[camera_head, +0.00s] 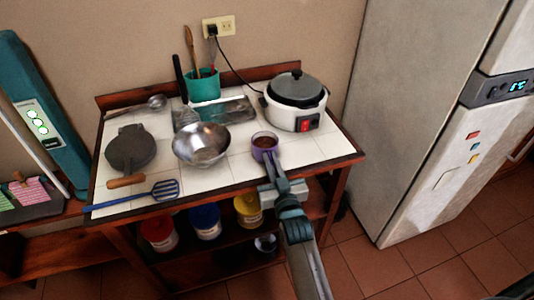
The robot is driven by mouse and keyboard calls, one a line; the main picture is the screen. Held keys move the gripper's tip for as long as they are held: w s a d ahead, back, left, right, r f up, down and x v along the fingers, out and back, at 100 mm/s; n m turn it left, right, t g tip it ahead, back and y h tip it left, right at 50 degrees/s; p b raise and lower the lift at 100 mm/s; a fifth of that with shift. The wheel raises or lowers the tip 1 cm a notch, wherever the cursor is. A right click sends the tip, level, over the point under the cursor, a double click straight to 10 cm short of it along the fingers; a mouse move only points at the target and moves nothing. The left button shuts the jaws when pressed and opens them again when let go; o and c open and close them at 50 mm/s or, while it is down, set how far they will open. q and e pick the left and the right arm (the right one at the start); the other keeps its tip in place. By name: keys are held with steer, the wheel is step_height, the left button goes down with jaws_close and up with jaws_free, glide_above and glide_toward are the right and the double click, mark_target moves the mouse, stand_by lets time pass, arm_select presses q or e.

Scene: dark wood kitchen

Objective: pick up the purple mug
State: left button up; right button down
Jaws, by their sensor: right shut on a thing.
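The purple mug (258,153) is at the front right of the white tiled counter top, with brown contents showing inside its rim. My right gripper (272,162) reaches in from the front and is shut on the near side of the mug. The gripper's fingers hide part of the mug's near side. The mug looks upright; I cannot tell whether it touches the tiles or is slightly above them. My left gripper is out of view.
A metal bowl (200,146) is left of the mug, and a white cooker (297,115) with a dark lid is behind it. A blue spatula (150,193) lies at the front left edge. A fridge (425,100) stands on the right. Tiles right of the mug (330,146) are clear.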

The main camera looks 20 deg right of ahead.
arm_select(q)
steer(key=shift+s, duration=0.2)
arm_select(e)
steer(key=shift+r, duration=0.2)
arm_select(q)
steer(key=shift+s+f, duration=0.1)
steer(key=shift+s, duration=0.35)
arm_select(e)
steer(key=shift+r, duration=0.1)
steer(key=shift+r, duration=0.1)
